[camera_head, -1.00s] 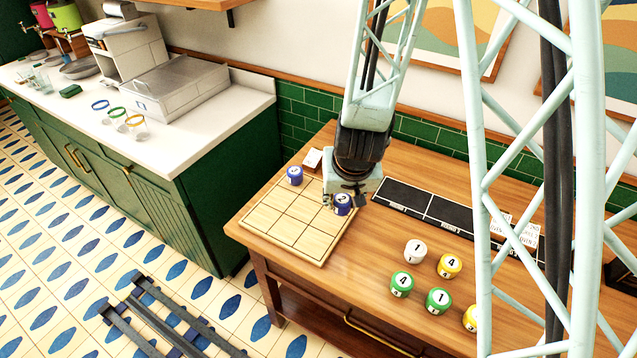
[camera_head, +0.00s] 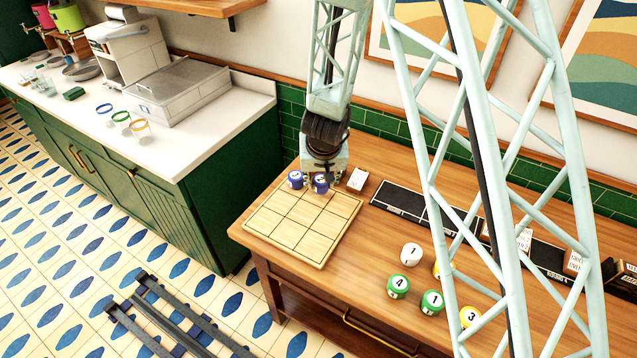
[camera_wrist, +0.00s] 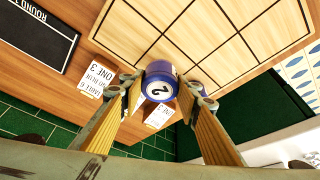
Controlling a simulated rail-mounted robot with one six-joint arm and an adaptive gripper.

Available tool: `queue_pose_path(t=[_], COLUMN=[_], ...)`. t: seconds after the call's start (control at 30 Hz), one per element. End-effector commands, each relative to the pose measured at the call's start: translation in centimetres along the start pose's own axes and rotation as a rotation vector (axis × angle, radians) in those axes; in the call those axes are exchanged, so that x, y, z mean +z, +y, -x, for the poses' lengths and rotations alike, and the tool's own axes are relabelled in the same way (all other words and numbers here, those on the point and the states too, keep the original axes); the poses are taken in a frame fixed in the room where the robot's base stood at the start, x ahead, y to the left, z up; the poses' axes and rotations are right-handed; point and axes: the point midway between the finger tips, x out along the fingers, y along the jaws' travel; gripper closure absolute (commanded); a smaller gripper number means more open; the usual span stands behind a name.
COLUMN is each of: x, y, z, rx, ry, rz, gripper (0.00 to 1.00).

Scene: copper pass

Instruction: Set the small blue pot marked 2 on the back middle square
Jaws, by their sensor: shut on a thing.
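The small blue pot marked 2 (camera_wrist: 158,88) is between the two fingertips of my gripper (camera_wrist: 165,95) in the wrist view, its white numbered top facing the camera. In the head view the held pot (camera_head: 320,184) is at the back edge of the wooden board (camera_head: 318,255), around the back middle square. I cannot tell whether it touches the board. My gripper (camera_head: 320,170) is above it, shut on it. Another blue pot (camera_head: 295,179) stands close on its left, at the back left square. In the wrist view the board (camera_wrist: 235,40) fills the top; its other visible squares are empty.
A white card (camera_head: 357,179) stands right of my gripper, behind the board; the wrist view shows a second card (camera_wrist: 160,116). Black strips (camera_head: 400,200) lie to the right. White, green and yellow pots, including a green one (camera_head: 397,286), stand on the table's front right.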

Motion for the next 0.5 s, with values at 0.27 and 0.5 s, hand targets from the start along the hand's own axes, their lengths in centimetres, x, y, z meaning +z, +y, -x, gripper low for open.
queue_pose_path(t=[0.27, 0.5], x=[-0.63, -0.62], y=[-0.32, -0.32], z=[-0.37, -0.38], rx=[0.000, 0.000], ry=[0.000, 0.000], rz=[0.000, 0.000], gripper=[0.82, 0.82])
